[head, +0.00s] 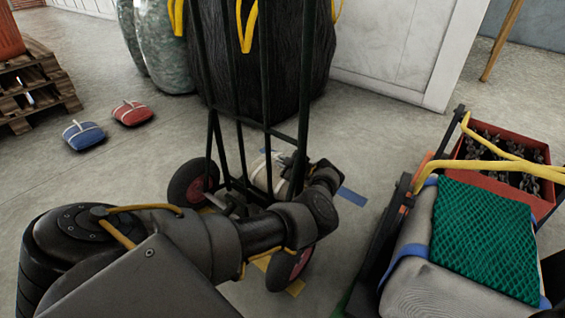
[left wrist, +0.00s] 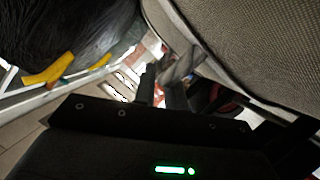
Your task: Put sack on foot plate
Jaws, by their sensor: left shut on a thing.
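A pale beige sack (head: 261,174) with light straps shows in the head view behind the lower bars of a dark green hand truck (head: 303,95) with red-hubbed wheels. My left arm reaches across in front of the truck and bends back towards the sack. In the left wrist view my left gripper (left wrist: 172,88) is shut on the sack's twisted grey tie, and the woven sack (left wrist: 255,50) fills the upper right. The foot plate is hidden behind my arm and the frame; I cannot tell whether the sack touches it. My right gripper is not in view.
A red sack (head: 132,113) and a blue sack (head: 84,135) lie on the floor at left, near a wooden pallet (head: 35,88). A large black bag (head: 270,60) stands behind the truck. A cart with green netting (head: 485,235) and a red crate (head: 540,150) stands at right.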

